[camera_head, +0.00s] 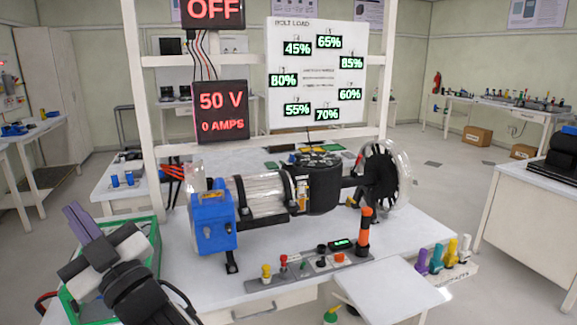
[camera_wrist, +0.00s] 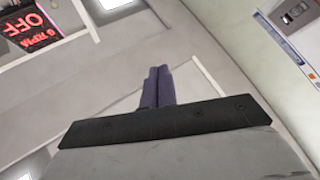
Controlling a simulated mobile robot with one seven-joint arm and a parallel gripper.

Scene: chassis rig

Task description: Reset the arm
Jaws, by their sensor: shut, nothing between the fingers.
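My gripper (camera_head: 76,217) is at the lower left in the head view, above a green-rimmed tray (camera_head: 150,228). Its purple fingers point up and to the left. In the wrist view the two fingers (camera_wrist: 157,88) lie side by side, closed together with nothing between them. My arm's dark wrist and lower links fill the lower left corner of the head view. The wrist camera looks upward, toward the ceiling and upper wall. The gripper is apart from the rig on the table.
The table bears a rig with a blue box (camera_head: 212,222), a clear cylinder and a guarded fan (camera_head: 385,178). A control panel (camera_head: 310,268) with an orange-topped post (camera_head: 364,232) stands in front. A white frame holds displays reading "OFF" and "50 V" (camera_head: 221,111), plus a bolt load board (camera_head: 316,105).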

